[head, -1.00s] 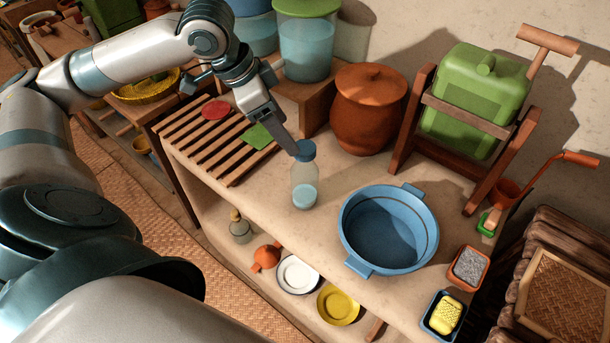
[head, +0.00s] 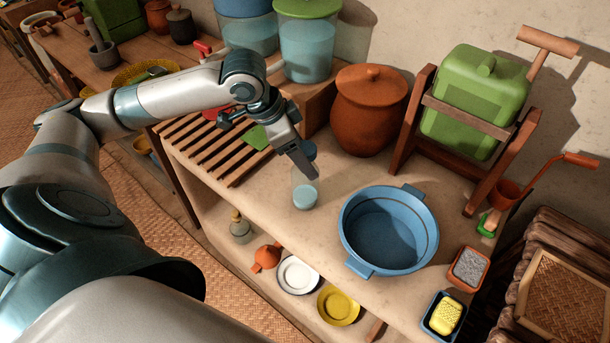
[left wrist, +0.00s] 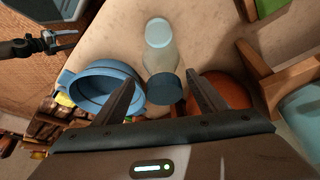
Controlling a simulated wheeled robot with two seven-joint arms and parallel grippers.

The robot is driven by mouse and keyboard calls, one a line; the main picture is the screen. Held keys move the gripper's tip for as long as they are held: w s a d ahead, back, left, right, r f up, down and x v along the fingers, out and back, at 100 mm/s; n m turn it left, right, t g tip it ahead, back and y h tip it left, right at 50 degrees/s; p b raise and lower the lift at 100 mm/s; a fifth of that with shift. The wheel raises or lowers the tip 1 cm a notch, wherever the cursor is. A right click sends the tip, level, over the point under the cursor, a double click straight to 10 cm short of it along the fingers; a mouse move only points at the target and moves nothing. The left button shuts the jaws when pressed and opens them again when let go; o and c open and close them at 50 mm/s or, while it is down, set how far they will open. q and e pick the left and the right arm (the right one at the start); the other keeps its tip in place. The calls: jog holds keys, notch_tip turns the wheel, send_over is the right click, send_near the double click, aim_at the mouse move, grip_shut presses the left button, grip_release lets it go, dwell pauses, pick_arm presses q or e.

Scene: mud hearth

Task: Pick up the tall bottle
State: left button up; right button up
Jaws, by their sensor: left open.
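The tall bottle is clear with a dark blue cap and pale blue liquid at its base (head: 304,198). It stands upright on the worktop, left of the blue basin. My left gripper (head: 308,171) reaches down from the upper left and hides part of the bottle's upper half in the head view. In the left wrist view the bottle (left wrist: 160,60) lies between the two open fingers of the left gripper (left wrist: 160,78), its cap nearest the palm, with gaps on both sides. A dark, gripper-like part (left wrist: 42,46) at the upper left may be my right gripper; its jaws are unclear.
The blue basin (head: 390,260) stands close right of the bottle. A lidded clay pot (head: 368,125) is behind it, and a slatted rack (head: 222,168) is to its left. A green container (head: 475,105) sits in a wooden stand at the back right.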

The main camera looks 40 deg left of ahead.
aim_at(305, 178)
pick_arm(q)
jog(key=shift+w+d+f, duration=0.1)
jog(key=shift+w+f, duration=0.15)
jog(key=shift+f, duration=0.1)
jog(key=x, duration=0.4)
jog(key=shift+w+p, duration=0.2)
jog(key=shift+p, duration=0.15)
jog(key=shift+f, duration=0.1)
jog(key=shift+c, duration=0.8)
jog(key=c, duration=1.3)
pick_arm(e)
jog(key=shift+s+d, duration=0.1)
jog(key=shift+s, duration=0.4)
pick_arm(q)
jog(key=shift+c, duration=0.2)
